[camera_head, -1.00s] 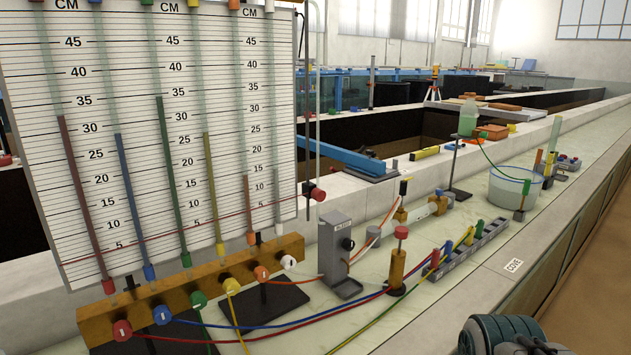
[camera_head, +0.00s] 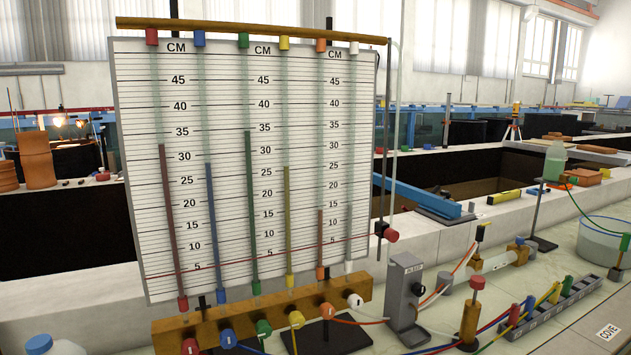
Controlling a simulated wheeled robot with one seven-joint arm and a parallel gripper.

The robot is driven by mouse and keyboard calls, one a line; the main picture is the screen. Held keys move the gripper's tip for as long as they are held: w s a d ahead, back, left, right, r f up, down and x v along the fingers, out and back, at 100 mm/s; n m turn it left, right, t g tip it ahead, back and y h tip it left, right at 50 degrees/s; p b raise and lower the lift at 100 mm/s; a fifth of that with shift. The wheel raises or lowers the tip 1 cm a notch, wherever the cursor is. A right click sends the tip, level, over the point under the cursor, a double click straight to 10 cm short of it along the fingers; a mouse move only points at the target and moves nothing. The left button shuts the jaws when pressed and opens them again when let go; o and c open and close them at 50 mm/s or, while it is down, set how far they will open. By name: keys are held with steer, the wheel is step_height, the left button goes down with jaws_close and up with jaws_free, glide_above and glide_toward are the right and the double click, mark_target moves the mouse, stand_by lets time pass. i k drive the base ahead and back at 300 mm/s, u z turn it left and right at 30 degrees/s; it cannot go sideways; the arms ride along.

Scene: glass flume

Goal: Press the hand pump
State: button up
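A small brass cylinder with a red knob on top, which looks like the hand pump (camera_head: 470,318), stands upright on the pale bench at the lower right. Its red knob is raised above the brass body on a short stem. Nothing touches the knob. Coloured tubes pass close to its base. My gripper is not in view.
A grey box labelled BLEED (camera_head: 404,293) stands left of the pump. A manometer board (camera_head: 215,75) with coloured tubes rises above a brass manifold (camera_head: 170,333) at left. A grey rail with coloured plugs (camera_head: 548,315) lies to the pump's right.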

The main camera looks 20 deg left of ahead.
mark_target(476, 282)
steer(key=k, duration=0.65)
steer(key=z, duration=0.7)
steer(key=i, duration=1.1)
steer(key=u, duration=0.45)
